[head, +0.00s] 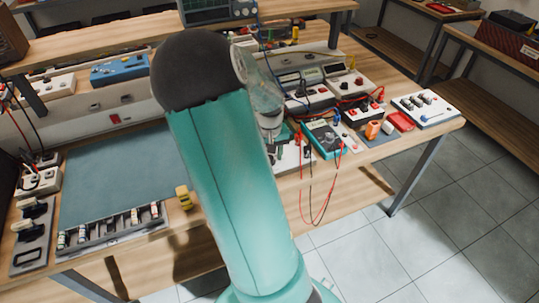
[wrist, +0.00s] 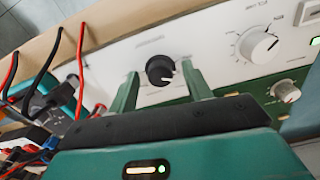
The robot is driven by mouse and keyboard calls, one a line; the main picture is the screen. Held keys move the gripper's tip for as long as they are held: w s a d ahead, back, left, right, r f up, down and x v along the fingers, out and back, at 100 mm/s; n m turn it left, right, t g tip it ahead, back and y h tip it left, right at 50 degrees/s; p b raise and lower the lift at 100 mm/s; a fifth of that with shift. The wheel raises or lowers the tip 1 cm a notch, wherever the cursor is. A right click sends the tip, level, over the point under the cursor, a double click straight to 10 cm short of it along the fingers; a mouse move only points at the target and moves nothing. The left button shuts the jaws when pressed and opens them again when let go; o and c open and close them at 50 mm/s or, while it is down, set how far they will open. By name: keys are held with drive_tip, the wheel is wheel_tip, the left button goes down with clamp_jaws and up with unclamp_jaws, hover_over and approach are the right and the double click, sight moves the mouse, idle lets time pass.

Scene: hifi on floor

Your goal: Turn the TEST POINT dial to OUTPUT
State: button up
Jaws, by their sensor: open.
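In the wrist view a black round dial (wrist: 160,70) with a white pointer mark sits on a white panel (wrist: 205,48). The pointer is toward the lower right in the picture. The lettering near it is too small to read, so I cannot confirm that it is the TEST POINT dial. My gripper (wrist: 159,76) is open, with one green finger on each side of the black dial. I cannot tell whether the fingers touch it. In the head view my arm hides the dial and most of the gripper.
A larger white knob (wrist: 257,45) with a printed scale and a smaller pale knob (wrist: 285,91) are to the right. Red and black leads hang at the left. In the head view a teal multimeter (head: 322,137) and a white switch box (head: 424,108) stand on the bench.

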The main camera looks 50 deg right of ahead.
drive_tip(key=c, duration=1)
drive_tip(key=shift+o, duration=0.2)
drive_tip(key=shift+m, duration=0.3)
drive_tip(key=m, duration=0.3)
drive_tip(key=shift+m, duration=2.1)
drive_tip(key=o, duration=1)
drive_tip(key=shift+c, duration=0.2)
